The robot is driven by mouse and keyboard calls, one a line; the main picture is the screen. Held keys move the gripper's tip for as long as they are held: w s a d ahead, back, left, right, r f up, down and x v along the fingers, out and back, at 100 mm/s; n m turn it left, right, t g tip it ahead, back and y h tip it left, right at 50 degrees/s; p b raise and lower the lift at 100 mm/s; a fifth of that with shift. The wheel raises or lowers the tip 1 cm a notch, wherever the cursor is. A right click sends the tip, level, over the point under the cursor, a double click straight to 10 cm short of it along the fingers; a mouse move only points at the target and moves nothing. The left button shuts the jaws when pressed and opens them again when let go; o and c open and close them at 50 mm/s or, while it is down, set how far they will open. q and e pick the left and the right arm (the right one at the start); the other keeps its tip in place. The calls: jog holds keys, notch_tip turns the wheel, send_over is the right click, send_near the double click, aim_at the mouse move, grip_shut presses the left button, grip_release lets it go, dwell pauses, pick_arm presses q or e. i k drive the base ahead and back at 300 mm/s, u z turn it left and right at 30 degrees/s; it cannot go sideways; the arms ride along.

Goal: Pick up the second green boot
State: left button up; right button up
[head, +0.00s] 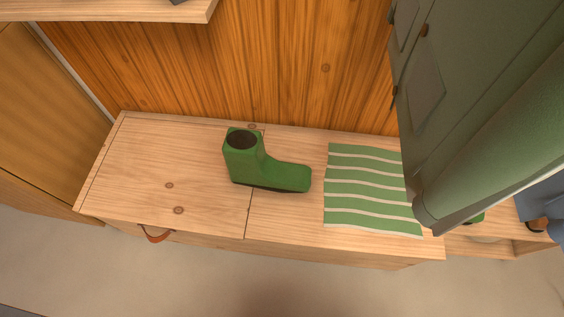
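A green boot (262,165) stands upright on the wooden bench (140,165), near its middle. Its dark opening is at the upper left and its toe points right. A small patch of green (476,218) shows at the right, below the hanging grey-green garment; most of it is hidden, and I cannot tell if it is another boot. Neither of my grippers shows in this view.
A green-and-white striped mat (365,190) lies on the bench right of the boot. The grey-green garment (480,90) hangs over the bench's right end. A brown leather pull (156,235) is on the bench front. A shelf (120,10) juts out above. The bench's left part is clear.

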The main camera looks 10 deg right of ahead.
aim_at(248, 161)
jog(key=u, duration=0.55)
jog(key=k, duration=0.65)
jog(key=u, duration=1)
jog(key=i, duration=1.4)
jog(key=z, duration=0.85)
jog(key=i, duration=0.55)
jog(key=z, duration=0.6)
